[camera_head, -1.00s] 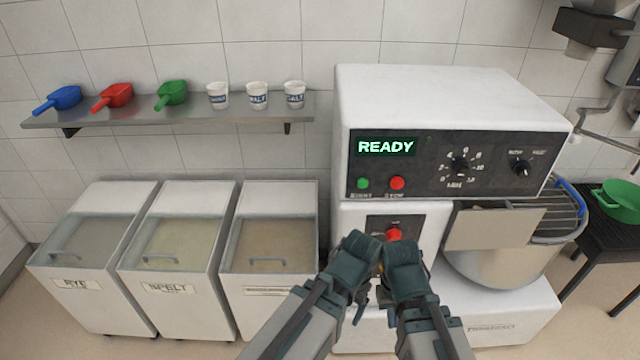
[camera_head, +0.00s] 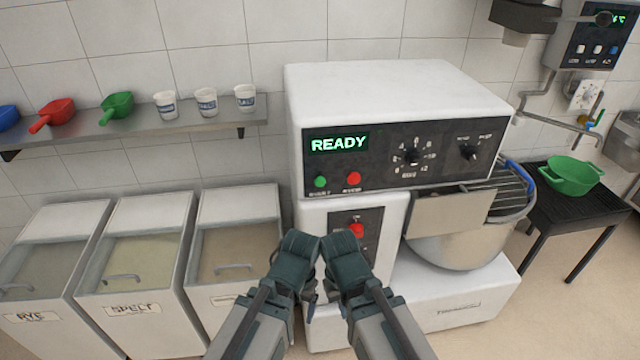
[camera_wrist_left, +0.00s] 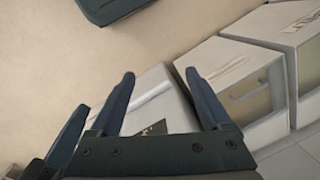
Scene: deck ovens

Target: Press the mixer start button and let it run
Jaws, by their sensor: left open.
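The mixer (camera_head: 400,85) is a white machine with a black control panel, and its display (camera_head: 339,143) reads READY. The green start button (camera_head: 320,182) sits at the panel's lower left, with a red stop button (camera_head: 353,179) to its right. The steel bowl (camera_head: 465,246) is at the mixer's right, under a wire guard. My left gripper (camera_head: 312,290) is in front of the mixer's lower body, below and apart from the start button. In the left wrist view its fingers (camera_wrist_left: 160,105) are spread with nothing between them. My right arm is beside it; its fingertips are hidden.
A larger red switch (camera_head: 356,230) is on the mixer's lower panel, close above my grippers. Lidded flour bins (camera_head: 128,305) stand at left under a shelf (camera_head: 190,128) with scoops and cups. A green colander (camera_head: 571,178) sits on a black table at right.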

